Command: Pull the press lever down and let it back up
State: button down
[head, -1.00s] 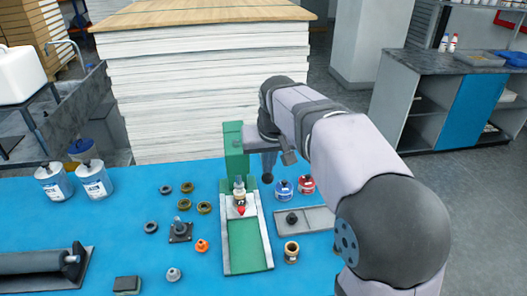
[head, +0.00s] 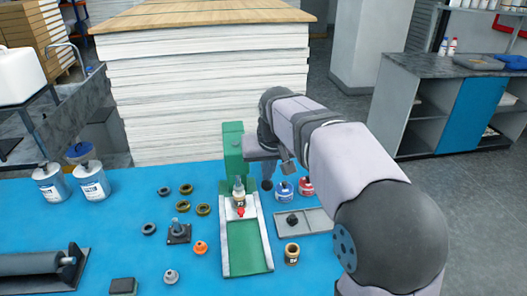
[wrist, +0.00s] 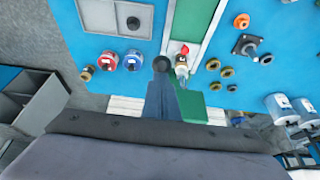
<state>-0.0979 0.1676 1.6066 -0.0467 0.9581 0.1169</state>
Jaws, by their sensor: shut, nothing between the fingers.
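The green press (head: 232,140) stands on the blue table, its column at the back and its long base (head: 247,245) toward me.
Blue and red pots (head: 284,191) and a grey tray (head: 304,221) stand right of the press. Rings, a dark post (head: 178,232) and an orange part (head: 200,247) lie left. A roller (head: 40,264) is front left. A tall sheet stack (head: 205,90) rises behind.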

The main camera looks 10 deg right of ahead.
jog(key=shift+s+f, duration=0.2)
jog(key=shift+f, duration=0.35)
jog(key=shift+r, duration=0.15)
jog(key=shift+w+r+p, duration=0.2)
jog(key=shift+r+p, duration=2.1)
jog(key=shift+r, duration=0.15)
notch_tip(320, 180, up, 8)
jog(key=p, duration=0.7)
jog(key=shift+r, duration=0.2)
jog(key=s+d+f+g, duration=0.2)
jog(key=s+f, duration=0.7)
jog(key=s, duration=0.4)
jog(key=s+d+f+g, duration=0.1)
jog(key=s+f+g, duration=0.1)
jog(key=s+f, duration=0.8)
jog(key=s, duration=0.3)
jog(key=shift+s+d+f+g, duration=0.2)
jog(key=shift+d+f+g, duration=0.1)
jog(key=shift+d+g, duration=0.1)
